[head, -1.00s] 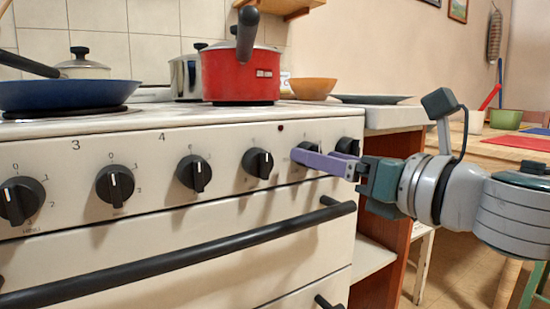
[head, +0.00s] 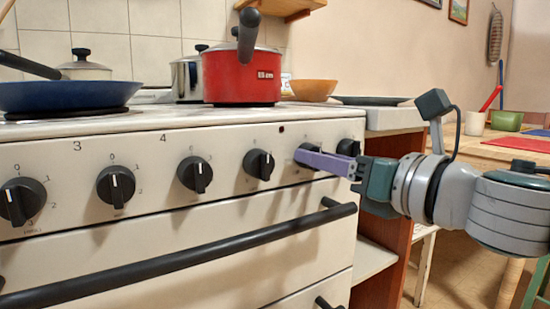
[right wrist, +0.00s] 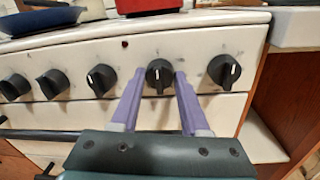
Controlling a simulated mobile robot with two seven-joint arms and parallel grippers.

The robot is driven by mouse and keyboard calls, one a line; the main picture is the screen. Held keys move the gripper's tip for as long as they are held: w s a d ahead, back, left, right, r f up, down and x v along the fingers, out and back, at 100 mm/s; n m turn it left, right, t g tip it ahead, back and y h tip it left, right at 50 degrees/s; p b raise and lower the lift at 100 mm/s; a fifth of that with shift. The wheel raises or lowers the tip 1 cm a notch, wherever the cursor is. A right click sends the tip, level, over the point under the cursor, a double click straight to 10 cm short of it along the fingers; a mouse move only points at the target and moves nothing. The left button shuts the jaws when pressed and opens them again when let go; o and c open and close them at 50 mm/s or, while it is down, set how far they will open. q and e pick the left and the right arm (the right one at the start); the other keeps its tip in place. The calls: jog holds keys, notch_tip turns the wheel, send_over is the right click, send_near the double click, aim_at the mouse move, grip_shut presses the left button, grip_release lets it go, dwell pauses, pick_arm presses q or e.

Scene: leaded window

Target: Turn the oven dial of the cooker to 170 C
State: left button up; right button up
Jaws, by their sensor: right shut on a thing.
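The cooker (head: 240,215) is cream-white, with a row of black dials along its sloping front panel. My right gripper (head: 306,154), with purple fingers, reaches in from the right to the second dial from the right (right wrist: 159,76). In the right wrist view its fingers stand on either side of that dial and are shut on it. The dial's light pointer mark looks roughly upright there, but the scale is too small to read. In the head view the fingers hide much of this dial. The rightmost dial (right wrist: 224,70) is free. My left gripper is not in view.
A black oven handle bar (head: 180,256) sticks out below the dials. A red pot (head: 240,77), a blue pan (head: 65,96) and other pots stand on the hob. A brown-sided counter (head: 392,240) adjoins on the right, with a wooden table behind.

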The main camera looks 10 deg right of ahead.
grip_shut()
